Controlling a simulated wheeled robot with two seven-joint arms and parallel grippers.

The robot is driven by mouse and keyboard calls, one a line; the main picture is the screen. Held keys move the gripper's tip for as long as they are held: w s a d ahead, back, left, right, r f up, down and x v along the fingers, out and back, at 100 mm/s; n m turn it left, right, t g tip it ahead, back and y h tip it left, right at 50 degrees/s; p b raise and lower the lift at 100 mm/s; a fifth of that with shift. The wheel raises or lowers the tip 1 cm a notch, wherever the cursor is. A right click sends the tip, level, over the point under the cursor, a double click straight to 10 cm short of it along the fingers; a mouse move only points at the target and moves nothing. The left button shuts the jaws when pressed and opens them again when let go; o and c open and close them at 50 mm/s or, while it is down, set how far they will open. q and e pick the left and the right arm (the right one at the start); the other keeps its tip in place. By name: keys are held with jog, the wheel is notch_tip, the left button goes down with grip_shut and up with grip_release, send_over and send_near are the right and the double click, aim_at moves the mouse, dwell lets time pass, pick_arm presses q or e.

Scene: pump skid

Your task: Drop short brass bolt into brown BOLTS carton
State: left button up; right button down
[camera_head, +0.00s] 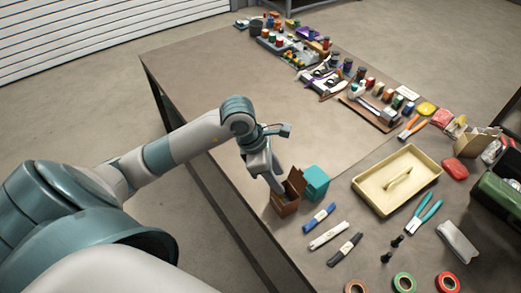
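A small brown carton (284,206) with a raised flap stands near the left edge of the table, in the lower middle of the head view. I cannot read any lettering on it. My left gripper (277,186) points down at the carton's open top, with its fingertips at or just inside the opening. The view is too small to tell whether its fingers are apart or closed. I cannot make out a short brass bolt; the carton's inside and the space between the fingers are hidden. My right gripper is out of view.
A teal box (315,182) stands right beside the carton. A cream tray (362,184) lies further right. Markers (320,217), teal-handled pliers (425,214) and tape rolls (404,282) lie in front. Crowded parts line the far right; the table's left middle is clear.

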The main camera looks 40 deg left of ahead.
pick_arm(q)
jog(key=b+v, duration=0.3)
jog(key=v, duration=0.9)
dwell(0.5)
